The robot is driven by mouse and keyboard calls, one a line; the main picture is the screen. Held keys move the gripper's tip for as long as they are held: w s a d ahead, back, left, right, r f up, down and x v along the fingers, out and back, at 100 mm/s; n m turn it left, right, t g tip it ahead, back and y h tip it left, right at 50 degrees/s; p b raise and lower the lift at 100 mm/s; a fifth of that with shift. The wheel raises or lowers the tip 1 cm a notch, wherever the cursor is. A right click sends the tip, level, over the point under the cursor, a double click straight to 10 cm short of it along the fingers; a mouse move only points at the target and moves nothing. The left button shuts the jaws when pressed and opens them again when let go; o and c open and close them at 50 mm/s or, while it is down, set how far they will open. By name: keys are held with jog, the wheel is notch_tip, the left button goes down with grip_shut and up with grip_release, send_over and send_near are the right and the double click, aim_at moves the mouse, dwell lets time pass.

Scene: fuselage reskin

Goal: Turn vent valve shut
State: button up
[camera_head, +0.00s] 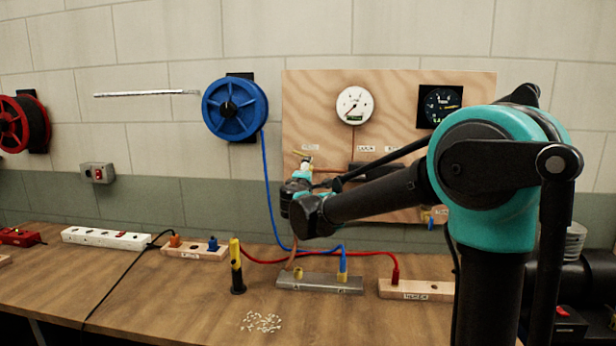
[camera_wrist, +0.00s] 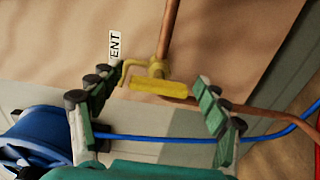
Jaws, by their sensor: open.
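The vent valve (camera_wrist: 157,82) is a small yellow fitting with a flat yellow bar handle, on a copper pipe (camera_wrist: 170,32) in the wrist view. A label reading "ENT" (camera_wrist: 115,45), its first letter cut off, is beside it. My gripper (camera_wrist: 160,88) is open, with one green-padded finger on each side of the valve. The handle lies between the fingers with gaps on both sides, and no contact shows. In the head view my gripper (camera_head: 303,168) is at the lower left of the plywood panel, largely hidden by my own arm.
The plywood panel (camera_head: 305,95) carries a white gauge (camera_head: 354,105) and a black gauge (camera_head: 439,106). A blue reel (camera_head: 235,108) feeds a blue hose (camera_head: 268,190) past my gripper to a metal block (camera_head: 320,284) on the bench. A yellow-and-black tool (camera_head: 236,265) stands in front.

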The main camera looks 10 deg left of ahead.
jog(key=s, duration=1.1)
jog(key=shift+s+a, duration=0.15)
jog(key=shift+s, duration=0.2)
